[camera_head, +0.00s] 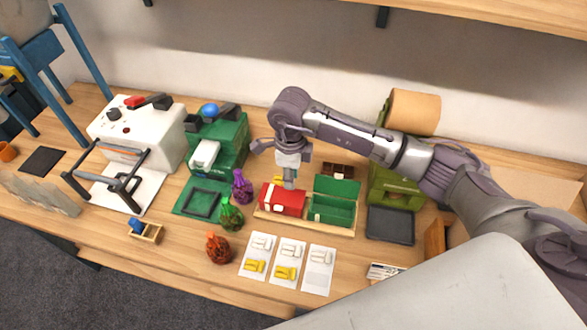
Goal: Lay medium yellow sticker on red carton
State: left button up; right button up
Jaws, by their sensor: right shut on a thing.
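The red carton (275,200) stands closed on a light wooden tray (290,224), beside an open green carton (331,208). My right gripper (289,184) points down at the back right part of the red carton's top, very close to it; I cannot tell whether they touch. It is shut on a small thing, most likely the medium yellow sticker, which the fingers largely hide. Three white sticker cards lie in front: the left card (250,276) and middle card (281,281) show yellow stickers, the right card (318,286) only white ones. My left gripper is out of view.
Purple, green and orange net bags (218,250) stand left of the tray and cards. A green machine (228,150) and a white machine (150,135) are at the back left. A dark grey pad (390,226) lies to the right. A shelf overhangs the back.

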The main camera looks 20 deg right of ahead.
aim_at(291, 197)
jog(key=shift+s+a+f+b, duration=0.1)
jog(key=shift+f+b, duration=0.3)
jog(key=shift+f, duration=0.35)
notch_tip(291, 197, down, 3)
jog(key=shift+f+b, duration=0.2)
jog(key=shift+b, duration=0.75)
jog(key=shift+f+b, duration=0.55)
jog(key=shift+b, duration=0.1)
jog(key=o, duration=0.8)
jog(key=shift+c, duration=0.2)
jog(key=shift+r, duration=0.1)
